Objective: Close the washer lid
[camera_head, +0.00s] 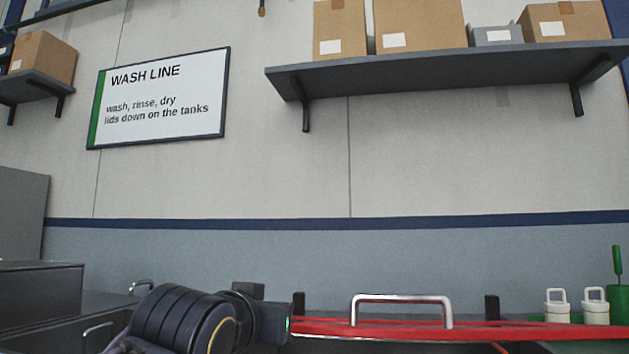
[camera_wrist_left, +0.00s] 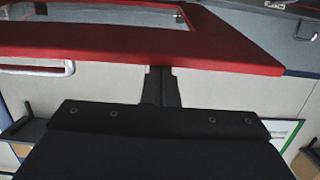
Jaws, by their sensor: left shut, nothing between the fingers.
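The red washer lid (camera_head: 400,328) shows as a thin, nearly edge-on strip at the bottom of the head view, with a silver bar handle (camera_head: 400,298) on it. In the left wrist view the lid's red frame (camera_wrist_left: 130,38) spans the top, around a clear pane, with the handle (camera_wrist_left: 40,67) at left. My left gripper (camera_head: 277,325) is at the lid's left end; its shut, empty fingers (camera_wrist_left: 160,86) point at the frame's edge. I cannot tell whether they touch it. The washer body under the lid is mostly hidden. My right gripper is out of view.
Two white containers (camera_head: 595,308) and a green holder (camera_head: 605,300) stand right of the lid. Dark tanks (camera_head: 40,290) are at left. A shelf with boxes (camera_head: 440,68) and a wash line sign (camera_head: 160,98) hang on the wall. Space above the lid is clear.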

